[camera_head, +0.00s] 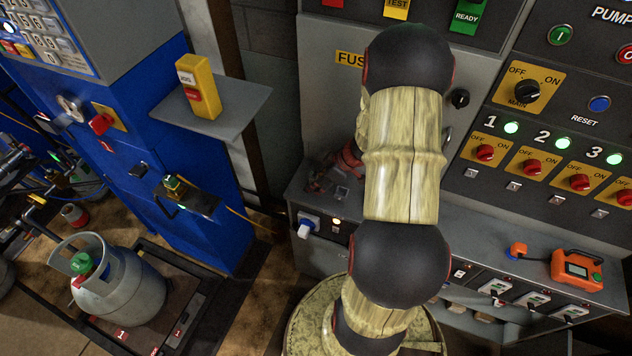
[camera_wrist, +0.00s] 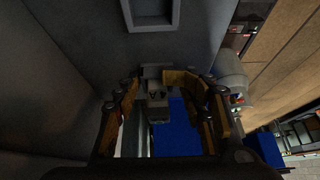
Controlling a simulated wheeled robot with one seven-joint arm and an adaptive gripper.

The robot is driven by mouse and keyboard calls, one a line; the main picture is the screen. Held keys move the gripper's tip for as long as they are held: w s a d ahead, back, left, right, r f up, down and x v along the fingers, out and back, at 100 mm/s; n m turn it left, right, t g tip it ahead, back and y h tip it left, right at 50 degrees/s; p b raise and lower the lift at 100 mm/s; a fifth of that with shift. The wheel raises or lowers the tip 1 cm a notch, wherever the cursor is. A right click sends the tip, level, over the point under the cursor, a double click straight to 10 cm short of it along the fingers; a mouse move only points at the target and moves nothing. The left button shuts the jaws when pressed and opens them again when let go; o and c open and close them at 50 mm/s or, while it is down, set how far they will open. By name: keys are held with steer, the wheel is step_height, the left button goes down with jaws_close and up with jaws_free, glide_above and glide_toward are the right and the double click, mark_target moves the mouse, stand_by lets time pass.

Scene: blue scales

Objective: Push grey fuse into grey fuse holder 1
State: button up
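In the wrist view, my gripper (camera_wrist: 160,95) has orange-yellow fingers on both sides of a small grey block (camera_wrist: 158,108). The block has two small marks on its face and may be the grey fuse or part of its holder; I cannot tell which. The right fingertip bends in close to the block's upper part, and the left fingertip is near its left side. Whether they touch it is unclear in the dim light. In the head view, my arm covers much of the panel labelled "FUS" (camera_head: 348,58). No fuse holder can be picked out for certain there.
A grey plate with a rectangular recess (camera_wrist: 151,14) is above the fingers in the wrist view. In the head view, a grey ledge (camera_head: 465,240) runs below the panel, with an orange device (camera_head: 577,270) at right. A blue cabinet (camera_head: 190,235) and gas cylinder (camera_head: 120,290) stand left.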

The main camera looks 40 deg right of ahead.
steer(key=shift+r, duration=0.15)
step_height(320, 180, up, 3)
steer(key=p, duration=0.3)
steer(key=shift+w+d+f+p, duration=0.1)
steer(key=shift+d+f+p, duration=0.1)
steer(key=shift+p, duration=0.1)
steer(key=shift+a+p, duration=0.15)
steer(key=shift+p, duration=0.8)
steer(key=shift+w+p, duration=0.2)
steer(key=shift+p, duration=0.7)
